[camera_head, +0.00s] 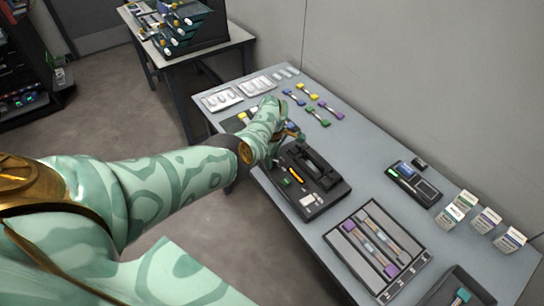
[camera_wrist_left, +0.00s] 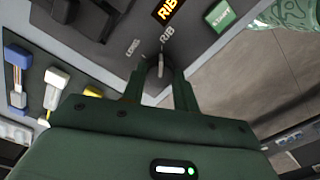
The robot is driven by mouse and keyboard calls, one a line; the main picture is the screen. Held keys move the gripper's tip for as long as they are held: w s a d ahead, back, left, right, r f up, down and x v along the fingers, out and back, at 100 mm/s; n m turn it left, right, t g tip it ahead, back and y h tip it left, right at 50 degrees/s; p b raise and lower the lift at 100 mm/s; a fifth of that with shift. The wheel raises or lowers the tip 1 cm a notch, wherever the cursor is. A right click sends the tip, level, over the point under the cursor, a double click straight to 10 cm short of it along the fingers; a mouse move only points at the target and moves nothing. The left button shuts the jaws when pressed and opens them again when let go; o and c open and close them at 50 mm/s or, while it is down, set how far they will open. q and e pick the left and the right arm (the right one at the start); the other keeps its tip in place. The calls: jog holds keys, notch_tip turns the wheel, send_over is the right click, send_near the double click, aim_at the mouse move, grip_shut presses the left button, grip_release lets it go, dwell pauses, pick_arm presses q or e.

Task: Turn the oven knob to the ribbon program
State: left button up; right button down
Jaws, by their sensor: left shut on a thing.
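My left gripper (camera_head: 287,137) is over the far left end of the dark oven unit (camera_head: 336,188). In the left wrist view its two dark green fingers (camera_wrist_left: 158,82) are shut on the small knob (camera_wrist_left: 160,68), which has a pale pointer line. The pointer runs up towards the printed RIB label (camera_wrist_left: 167,36); another label (camera_wrist_left: 132,48) stands to its left. The orange display (camera_wrist_left: 168,9) reads RIB, cut off by the frame edge. A green START button (camera_wrist_left: 220,15) is right of it. The gripper hides the knob in the head view. My right gripper is not seen.
A handheld device (camera_head: 413,184) and small labelled boxes (camera_head: 458,207) stand to the right. Several coloured connectors (camera_head: 318,117) and pale trays (camera_head: 222,98) lie at the back.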

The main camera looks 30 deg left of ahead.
pick_arm(q)
jog(key=shift+m, duration=0.3)
jog(key=o, duration=1)
jog(key=shift+c, duration=0.2)
notch_tip(320, 180, up, 16)
jog(key=p, duration=0.9)
jog(key=shift+r+p, duration=0.15)
jog(key=shift+p, duration=0.25)
